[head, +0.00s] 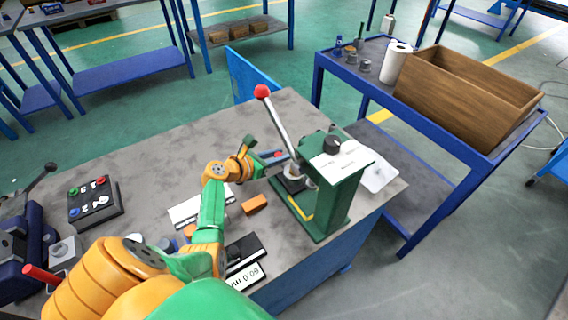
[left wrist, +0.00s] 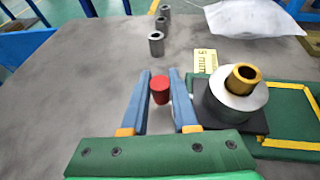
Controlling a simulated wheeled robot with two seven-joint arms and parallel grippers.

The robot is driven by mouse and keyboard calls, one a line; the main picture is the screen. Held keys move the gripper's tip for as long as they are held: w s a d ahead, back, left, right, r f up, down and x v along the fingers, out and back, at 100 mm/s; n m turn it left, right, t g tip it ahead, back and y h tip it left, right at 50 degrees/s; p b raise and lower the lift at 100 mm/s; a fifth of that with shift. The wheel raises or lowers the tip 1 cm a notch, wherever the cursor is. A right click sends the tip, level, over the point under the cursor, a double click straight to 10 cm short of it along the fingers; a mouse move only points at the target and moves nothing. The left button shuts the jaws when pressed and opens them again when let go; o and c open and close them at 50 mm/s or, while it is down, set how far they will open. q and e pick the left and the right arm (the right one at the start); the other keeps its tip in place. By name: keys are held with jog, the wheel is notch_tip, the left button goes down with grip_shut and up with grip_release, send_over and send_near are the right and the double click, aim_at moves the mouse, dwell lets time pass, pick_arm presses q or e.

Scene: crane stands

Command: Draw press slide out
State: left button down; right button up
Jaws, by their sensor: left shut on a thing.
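The green press (head: 335,200) stands near the right end of the grey table, its long lever with a red ball (head: 262,91) tilted up. Low in its frame is a dark slide plate (head: 293,184). In the left wrist view the plate (left wrist: 262,124) carries a grey metal ring (left wrist: 228,101) with a brass sleeve (left wrist: 243,78) in it. My left gripper (head: 275,156) is beside the press, its blue fingers shut on a red knob (left wrist: 160,92) left of the plate. The link between knob and plate is hidden. My right gripper is not in view.
A button box (head: 95,202), an orange block (head: 254,204) and a display (head: 245,277) lie on the table. A white bag (head: 379,178) lies behind the press. Several grey cylinders (left wrist: 156,44) stand beyond my fingers. A blue cart with a wooden crate (head: 465,95) is at right.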

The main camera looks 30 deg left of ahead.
pick_arm(q)
jog(key=shift+a+r, duration=0.1)
jog(key=shift+r, duration=0.05)
jog(key=c, duration=0.7)
grip_release()
jog(key=shift+a, duration=0.1)
jog(key=shift+c, duration=0.2)
jog(key=shift+o, duration=0.3)
jog(key=shift+w+a, duration=0.1)
jog(key=p+v, duration=0.2)
jog(key=v, duration=0.4)
jog(key=shift+s, duration=0.3)
jog(key=shift+s+r, duration=0.15)
jog(key=shift+s, duration=0.1)
jog(key=shift+w, duration=0.1)
